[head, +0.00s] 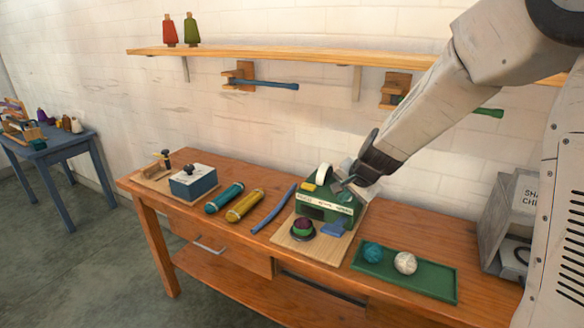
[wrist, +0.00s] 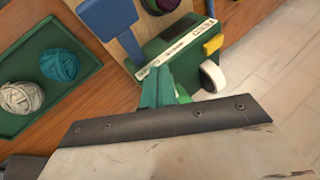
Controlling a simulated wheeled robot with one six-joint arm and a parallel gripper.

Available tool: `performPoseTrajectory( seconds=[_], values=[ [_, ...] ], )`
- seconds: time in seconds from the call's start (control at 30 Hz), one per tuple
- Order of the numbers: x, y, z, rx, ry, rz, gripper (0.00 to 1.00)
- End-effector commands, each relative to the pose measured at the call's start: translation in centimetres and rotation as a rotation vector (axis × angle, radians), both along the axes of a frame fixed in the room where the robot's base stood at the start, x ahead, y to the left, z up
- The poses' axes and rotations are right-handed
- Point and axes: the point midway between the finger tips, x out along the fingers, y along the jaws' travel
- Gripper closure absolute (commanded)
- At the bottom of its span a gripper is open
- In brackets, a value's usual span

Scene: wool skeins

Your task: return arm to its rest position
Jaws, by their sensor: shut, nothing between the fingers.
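My gripper (head: 345,184) is at the end of my arm, which reaches in from the upper right. It is shut and empty, just above the back of a green winding device (head: 318,207) on a light wooden board (head: 291,246). The device has a labelled white strip, a white roll (head: 324,174) and a yellow block (head: 309,187). In the wrist view the strip (wrist: 176,50), roll (wrist: 212,76) and yellow block (wrist: 213,44) show beyond my wrist. I cannot tell whether my gripper touches the device.
A green tray (head: 429,284) holds a teal ball (head: 373,252) and a whitish ball (head: 405,262). A maroon-and-green ball (head: 302,228) sits on the board. Teal (head: 224,197) and yellow (head: 245,205) skeins lie left. A shelf (head: 300,58) runs above; a grey box (head: 508,225) stands right.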

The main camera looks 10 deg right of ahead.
Motion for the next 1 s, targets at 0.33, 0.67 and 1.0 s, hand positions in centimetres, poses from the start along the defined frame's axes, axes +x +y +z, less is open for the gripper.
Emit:
performPoseTrajectory(
  seconds=[0.33,0.67,1.0],
  values=[
    [-11.7,1.9,0.9,-0.054,0.262,0.396,1.0],
    [-26.4,-0.2,7.4,-0.207,0.41,0.723,1.0],
    [-36.4,-3.0,11.3,-0.389,0.402,0.81,1.0]
  ],
)
